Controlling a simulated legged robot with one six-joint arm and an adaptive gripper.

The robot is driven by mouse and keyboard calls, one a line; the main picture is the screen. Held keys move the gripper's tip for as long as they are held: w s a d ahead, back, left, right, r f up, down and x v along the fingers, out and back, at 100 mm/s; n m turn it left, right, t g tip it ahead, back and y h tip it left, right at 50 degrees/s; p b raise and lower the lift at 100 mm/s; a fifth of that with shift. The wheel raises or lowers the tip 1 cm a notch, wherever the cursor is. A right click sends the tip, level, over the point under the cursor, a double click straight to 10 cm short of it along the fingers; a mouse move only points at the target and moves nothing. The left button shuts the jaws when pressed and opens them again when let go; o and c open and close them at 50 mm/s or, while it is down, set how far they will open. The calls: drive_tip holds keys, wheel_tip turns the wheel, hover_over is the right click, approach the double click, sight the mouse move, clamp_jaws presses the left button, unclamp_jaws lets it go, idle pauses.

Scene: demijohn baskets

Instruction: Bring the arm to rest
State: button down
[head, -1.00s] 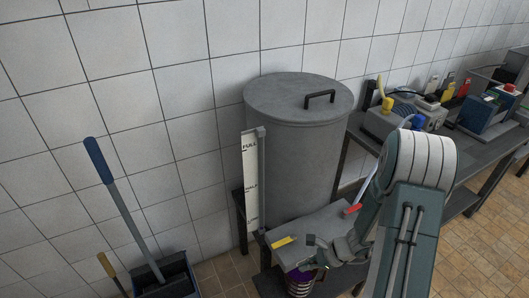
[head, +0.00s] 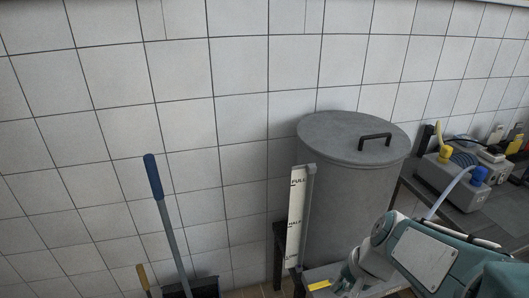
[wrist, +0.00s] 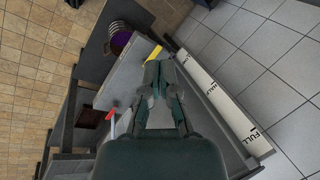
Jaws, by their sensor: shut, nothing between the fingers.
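My gripper (wrist: 157,72) points away from the wrist camera with its fingers together and nothing between them. It is over a grey surface, close to a yellow tag (wrist: 153,54) in the picture. In the head view my arm enters from the lower right, and the fingertips are hard to make out at the bottom edge. A large lidded grey vat (head: 350,200) stands just behind the arm. Its white level strip (head: 296,215) reads FULL and HALF, and the strip also shows in the wrist view (wrist: 218,92), right of my gripper.
A red lever (wrist: 111,115) is left of my gripper. A dark container with purple inside (wrist: 120,42) lies beyond. A bench at the right holds a grey device (head: 455,185) with yellow and blue fittings. A blue-handled tool (head: 154,178) leans at the left near the tiled wall.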

drive_tip(key=s+r+n+t+h, duration=0.3)
drive_tip(key=s+r+n, duration=0.3)
drive_tip(key=r, duration=0.3)
drive_tip(key=shift+s+r+t, duration=0.15)
drive_tip(key=shift+s+t, duration=0.15)
drive_tip(key=shift+s, duration=0.4)
